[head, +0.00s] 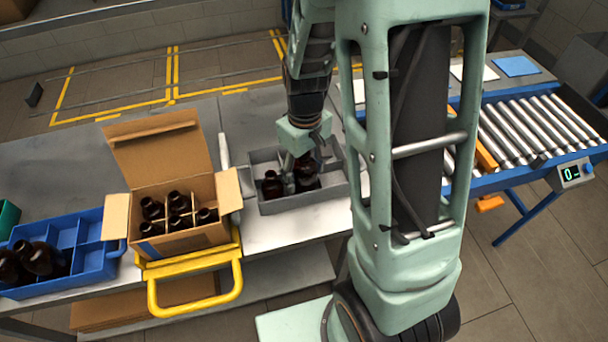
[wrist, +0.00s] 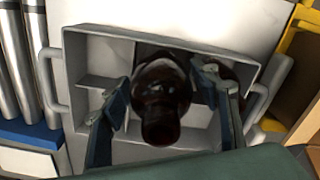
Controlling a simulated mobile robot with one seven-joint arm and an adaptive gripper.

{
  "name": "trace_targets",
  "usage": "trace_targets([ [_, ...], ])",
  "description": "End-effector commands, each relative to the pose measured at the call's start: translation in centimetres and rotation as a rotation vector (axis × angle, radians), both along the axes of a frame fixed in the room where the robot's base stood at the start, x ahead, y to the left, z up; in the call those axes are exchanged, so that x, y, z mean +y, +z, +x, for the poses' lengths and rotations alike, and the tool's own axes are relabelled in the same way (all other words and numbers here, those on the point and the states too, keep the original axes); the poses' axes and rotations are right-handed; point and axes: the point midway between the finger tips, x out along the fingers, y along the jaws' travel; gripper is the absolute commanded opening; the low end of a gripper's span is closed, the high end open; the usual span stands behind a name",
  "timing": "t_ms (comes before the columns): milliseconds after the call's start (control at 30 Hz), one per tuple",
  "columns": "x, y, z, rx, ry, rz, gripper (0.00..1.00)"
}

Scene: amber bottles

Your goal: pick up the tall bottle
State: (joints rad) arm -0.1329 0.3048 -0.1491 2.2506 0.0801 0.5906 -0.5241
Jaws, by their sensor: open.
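A dark amber bottle (wrist: 163,98) stands in a grey compartmented tray (wrist: 95,48), its neck toward the wrist camera. My gripper (wrist: 165,88) is open, with one finger on each side of this bottle; I cannot tell whether either finger touches it. In the head view my gripper (head: 303,170) reaches down into the grey tray (head: 307,202) around the right-hand bottle (head: 308,182). A second dark bottle (head: 271,187) stands in the tray to its left. In the wrist view it is mostly hidden behind the right finger. Which bottle is taller is hard to tell.
An open cardboard box (head: 195,243) with several amber bottles stands left of the tray, at a yellow-handled holder (head: 195,301). A blue crate (head: 88,262) with more bottles is at far left. A roller conveyor (head: 530,128) is at right. Bare bench shows around the tray.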

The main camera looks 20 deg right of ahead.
Motion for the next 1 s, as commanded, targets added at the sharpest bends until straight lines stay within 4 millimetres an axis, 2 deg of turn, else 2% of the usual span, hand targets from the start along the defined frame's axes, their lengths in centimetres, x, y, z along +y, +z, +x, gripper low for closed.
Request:
trace_targets([
  [67,0.0,0.0,0.0,0.000,0.000,0.000,0.54],
  [400,0.0,0.1,0.0,0.000,0.000,0.000,0.17],
  [633,0.0,0.2,0.1,-0.001,0.000,0.000,0.17],
  [733,0.0,0.9,0.1,-0.003,0.001,0.000,0.17],
  [1000,0.0,5.6,0.2,-0.006,0.001,0.001,0.17],
])
